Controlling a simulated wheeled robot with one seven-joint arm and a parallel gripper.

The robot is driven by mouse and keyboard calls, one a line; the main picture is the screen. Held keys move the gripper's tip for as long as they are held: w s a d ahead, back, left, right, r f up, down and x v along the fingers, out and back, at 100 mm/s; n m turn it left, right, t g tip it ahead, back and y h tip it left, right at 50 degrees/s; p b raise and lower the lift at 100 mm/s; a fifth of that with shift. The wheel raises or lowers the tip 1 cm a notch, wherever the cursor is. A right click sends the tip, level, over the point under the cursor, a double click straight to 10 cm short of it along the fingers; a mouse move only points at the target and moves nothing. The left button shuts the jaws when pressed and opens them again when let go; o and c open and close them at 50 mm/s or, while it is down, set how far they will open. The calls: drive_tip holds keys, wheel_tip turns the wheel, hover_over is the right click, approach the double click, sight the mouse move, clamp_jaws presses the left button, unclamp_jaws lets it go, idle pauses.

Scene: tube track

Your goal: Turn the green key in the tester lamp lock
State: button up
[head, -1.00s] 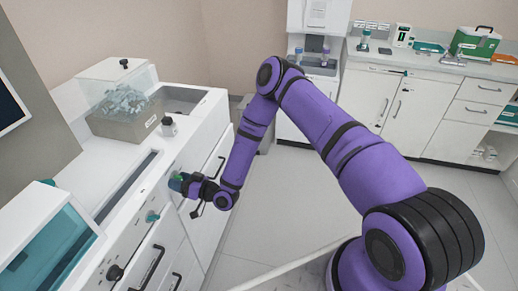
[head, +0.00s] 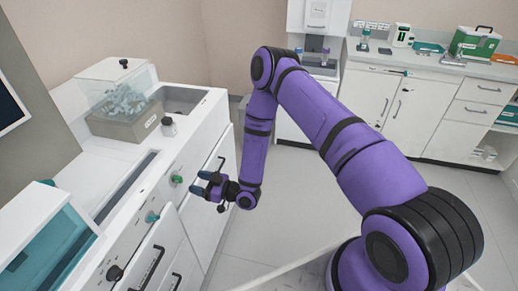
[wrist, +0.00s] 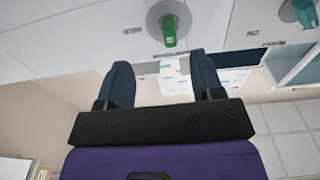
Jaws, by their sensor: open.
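The green key (head: 177,179) sits in a round lock on the white front panel of the bench at left. In the wrist view the green key (wrist: 169,32) stands in its grey round lock (wrist: 168,14), its grip pointing down the picture between two small panel labels. My gripper (head: 199,183) is open and empty, a short way right of the key and apart from it. In the wrist view the two blue-grey fingers of my gripper (wrist: 164,80) are spread below the key, with nothing between them. No lamp can be made out.
A teal key or knob (head: 152,217) and a black knob (head: 114,272) are on the same front. A drawer handle (head: 153,266) sticks out below. The floor right of the bench is clear.

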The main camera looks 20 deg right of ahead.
drive_tip(key=w+d+m+g+h, duration=0.3)
drive_tip(key=w+d+h, duration=0.3)
drive_tip(key=d+h, duration=0.45)
drive_tip(key=s+d+r+m+g+h, duration=0.2)
drive_tip(key=d+r+g, duration=0.1)
drive_tip(key=d, duration=0.3)
drive_tip(key=s+d+r+m+g+h, duration=0.1)
drive_tip(key=s+d+r+m+g, duration=0.1)
drive_tip(key=d, duration=0.4)
drive_tip(key=shift+d+r+m+g+h, duration=0.4)
drive_tip(key=shift+r+m+g, duration=0.2)
drive_tip(key=shift+m, duration=0.2)
